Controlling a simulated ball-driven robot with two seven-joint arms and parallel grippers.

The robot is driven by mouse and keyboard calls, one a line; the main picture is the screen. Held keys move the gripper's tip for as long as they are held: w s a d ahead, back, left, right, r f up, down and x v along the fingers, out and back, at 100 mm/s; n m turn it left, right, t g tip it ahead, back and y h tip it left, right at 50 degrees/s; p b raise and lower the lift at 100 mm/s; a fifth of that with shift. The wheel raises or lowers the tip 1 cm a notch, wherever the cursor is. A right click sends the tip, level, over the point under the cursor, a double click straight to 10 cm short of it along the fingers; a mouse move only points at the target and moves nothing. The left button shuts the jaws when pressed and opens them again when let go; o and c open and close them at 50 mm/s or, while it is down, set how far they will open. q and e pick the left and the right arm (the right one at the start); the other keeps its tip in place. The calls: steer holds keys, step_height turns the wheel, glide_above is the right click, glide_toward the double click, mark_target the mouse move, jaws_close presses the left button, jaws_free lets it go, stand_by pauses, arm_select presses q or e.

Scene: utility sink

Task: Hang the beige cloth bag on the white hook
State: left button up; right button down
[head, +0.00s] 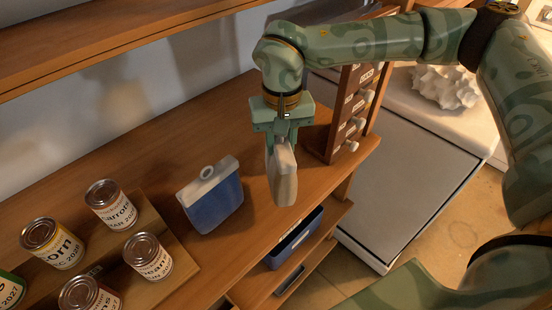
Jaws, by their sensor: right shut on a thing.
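My right gripper (282,135) points down above the wooden shelf near its right end. It is shut on the top of the beige cloth bag (284,182), which hangs below the fingers and looks narrow, seen nearly edge-on. A brown wooden rack (343,115) with small labels stands just right of the bag. Several whitish hooks or pegs stick out of it, the lowest a white hook (351,146). The bag is apart from the rack and hooks. My left gripper is not in view.
A blue bag with a white top (214,198) stands left of the beige bag. Several cans (110,204) stand on a wooden riser at the lower left. A blue bin (294,240) sits on the lower shelf. White coral (446,86) lies on a white surface at the right.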

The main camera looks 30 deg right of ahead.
steer(key=w+d+r+m, duration=0.3)
steer(key=w+d+m, duration=0.1)
steer(key=w+m, duration=0.5)
steer(key=shift+w+d+r+m, duration=0.15)
steer(key=shift+d+r+m, duration=0.25)
steer(key=shift+m, duration=0.5)
steer(key=shift+p, duration=0.3)
step_height(320, 180, down, 10)
steer(key=c, duration=1.1)
jaws_free()
